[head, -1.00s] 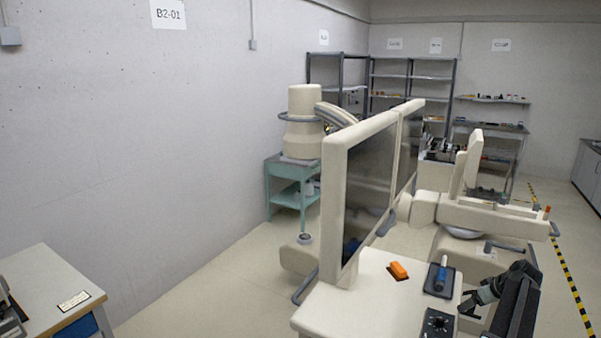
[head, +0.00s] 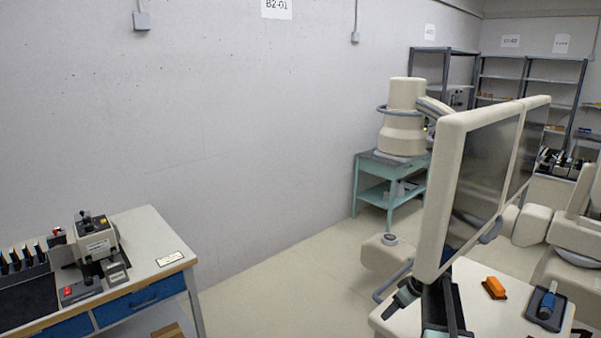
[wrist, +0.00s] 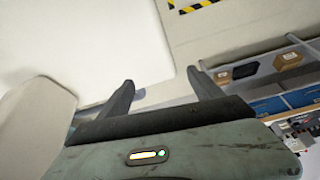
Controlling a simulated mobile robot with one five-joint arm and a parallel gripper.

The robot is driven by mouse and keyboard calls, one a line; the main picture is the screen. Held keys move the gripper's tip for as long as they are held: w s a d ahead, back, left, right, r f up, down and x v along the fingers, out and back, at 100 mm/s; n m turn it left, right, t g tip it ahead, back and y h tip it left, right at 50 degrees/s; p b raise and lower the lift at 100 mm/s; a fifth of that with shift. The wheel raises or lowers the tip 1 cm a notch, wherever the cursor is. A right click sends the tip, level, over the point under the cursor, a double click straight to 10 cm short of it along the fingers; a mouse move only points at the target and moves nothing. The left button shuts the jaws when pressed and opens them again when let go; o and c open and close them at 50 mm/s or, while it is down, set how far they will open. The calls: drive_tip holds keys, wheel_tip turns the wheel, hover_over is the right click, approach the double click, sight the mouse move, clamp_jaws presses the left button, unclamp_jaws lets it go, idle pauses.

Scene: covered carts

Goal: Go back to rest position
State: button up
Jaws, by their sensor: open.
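My gripper (wrist: 160,92) shows in the wrist view with its two dark fingers spread apart and nothing between them. In the head view the dark end of my arm (head: 407,293) is at the bottom, over the left part of the pale cart top (head: 395,318). I cannot tell from there how high it is above that surface.
A tall cream-framed panel (head: 453,190) stands behind my arm. A teal cart (head: 374,178) carries a cream machine by the wall. A workbench (head: 165,240) with equipment stands at the left. Floor (head: 290,285) is open between. The wrist view shows boxes (wrist: 288,60) on shelving.

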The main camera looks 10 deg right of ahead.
drive_tip(key=s+a+f+n+g+b, duration=0.1)
drive_tip(key=s+a+f, duration=0.15)
drive_tip(key=a, duration=1.25)
drive_tip(key=s+a+f+m+g+h+b, duration=0.1)
drive_tip(key=s+a+f+g+b, duration=0.15)
drive_tip(key=s+a, duration=0.65)
drive_tip(key=s+m, duration=0.1)
drive_tip(key=m, duration=0.1)
drive_tip(key=s+m+h, duration=0.1)
drive_tip(key=m, duration=0.1)
drive_tip(key=s+m+p, duration=0.1)
drive_tip(key=shift+d+m+g, duration=0.25)
drive_tip(key=shift+d+m, duration=0.05)
drive_tip(key=shift+m, duration=0.1)
